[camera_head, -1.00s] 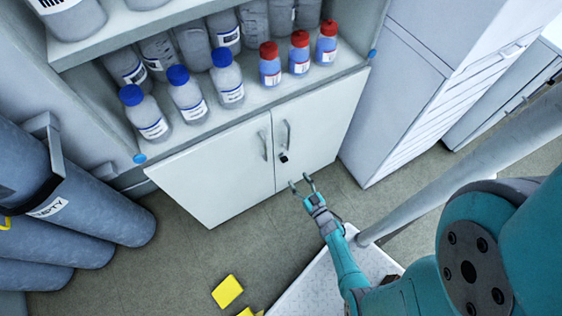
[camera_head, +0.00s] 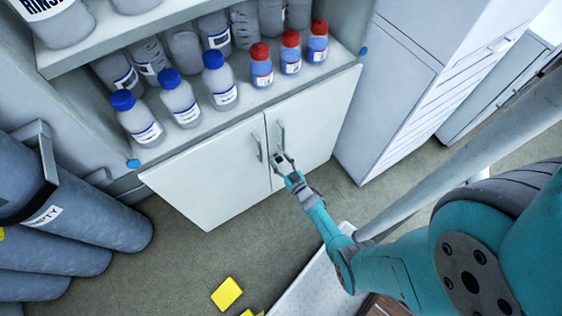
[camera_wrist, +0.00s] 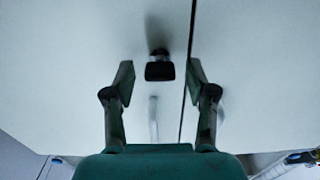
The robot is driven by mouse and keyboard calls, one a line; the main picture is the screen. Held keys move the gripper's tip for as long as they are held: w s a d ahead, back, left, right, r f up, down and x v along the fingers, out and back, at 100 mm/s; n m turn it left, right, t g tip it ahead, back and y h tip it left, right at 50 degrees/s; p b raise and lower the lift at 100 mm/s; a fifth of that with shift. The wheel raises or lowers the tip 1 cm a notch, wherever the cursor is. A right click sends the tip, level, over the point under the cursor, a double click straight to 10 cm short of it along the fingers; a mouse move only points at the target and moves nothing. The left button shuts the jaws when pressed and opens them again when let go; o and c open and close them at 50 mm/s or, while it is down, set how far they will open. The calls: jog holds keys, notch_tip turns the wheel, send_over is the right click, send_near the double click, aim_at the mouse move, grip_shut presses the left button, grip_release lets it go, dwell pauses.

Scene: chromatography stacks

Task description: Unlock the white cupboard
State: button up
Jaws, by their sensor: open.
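The white cupboard (camera_head: 215,172) has two doors with a narrow gap between them and a vertical handle on each. A small black key or lock knob (camera_wrist: 160,70) sits on one door near the gap, close to a handle. In the wrist view it lies between and just beyond my fingertips. My gripper (camera_head: 283,164) is open in front of the lock in the head view, where it partly covers that spot. In the wrist view my gripper (camera_wrist: 160,80) has a finger on each side of the black piece, with clear space between them. I cannot see contact.
Bottles with blue caps (camera_head: 178,98) and red caps (camera_head: 290,53) stand on the shelf above the doors. A tall light cabinet (camera_head: 385,95) is at the right. A yellow piece (camera_head: 227,293) lies on the floor.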

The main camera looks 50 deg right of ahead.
grip_shut()
jog(key=shift+n, duration=0.4)
jog(key=n, duration=0.8)
jog(key=shift+a, duration=0.15)
jog(key=shift+f+n, duration=0.2)
jog(key=shift+n, duration=4.4)
